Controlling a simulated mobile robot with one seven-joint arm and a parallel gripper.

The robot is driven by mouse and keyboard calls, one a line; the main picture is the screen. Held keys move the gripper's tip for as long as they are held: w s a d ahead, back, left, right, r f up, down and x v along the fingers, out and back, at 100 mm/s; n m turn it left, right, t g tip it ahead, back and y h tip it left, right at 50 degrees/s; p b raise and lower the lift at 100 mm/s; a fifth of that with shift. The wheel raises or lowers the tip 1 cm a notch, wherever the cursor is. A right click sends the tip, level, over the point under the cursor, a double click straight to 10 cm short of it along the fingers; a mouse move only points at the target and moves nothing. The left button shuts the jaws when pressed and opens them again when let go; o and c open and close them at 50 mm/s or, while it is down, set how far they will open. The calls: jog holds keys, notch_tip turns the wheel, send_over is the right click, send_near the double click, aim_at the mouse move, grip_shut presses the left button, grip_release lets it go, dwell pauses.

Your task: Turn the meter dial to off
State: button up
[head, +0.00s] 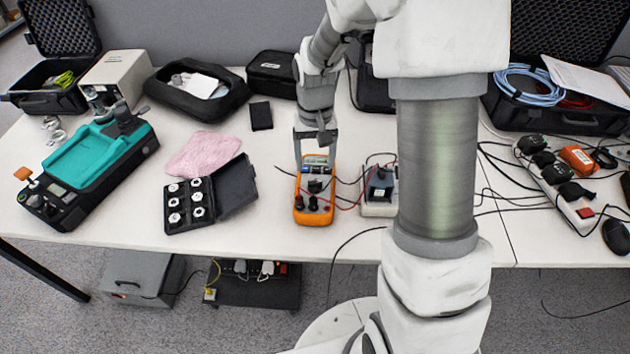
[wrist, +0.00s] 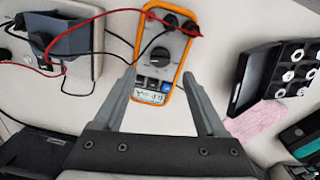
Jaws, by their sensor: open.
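The orange multimeter (head: 315,205) lies on the white table, in front of my gripper in the head view. In the wrist view the meter (wrist: 184,75) lies between and beyond my fingers, its lit display nearest me. Its round dark dial (wrist: 159,54) sits mid-face, with plugs at the far end. The dial (head: 315,186) is small in the head view, and its setting is too small to read. My gripper (head: 318,158) is open and empty, its fingers at the display end of the meter. In the wrist view the fingertips of my gripper (wrist: 162,78) straddle the meter's width, and I cannot tell their height above it.
A grey device (head: 379,190) with red and black leads stands right of the meter. An open black case (head: 190,203) of white hex parts lies to the left, by a pink cloth (head: 204,153). A black wallet-like item (head: 261,115) lies behind. Loose cables cross around the meter.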

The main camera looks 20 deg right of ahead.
aim_at(315, 183)
notch_tip(315, 183, down, 7)
jog(key=shift+f+b, duration=0.1)
jog(key=shift+b, duration=0.45)
grip_shut()
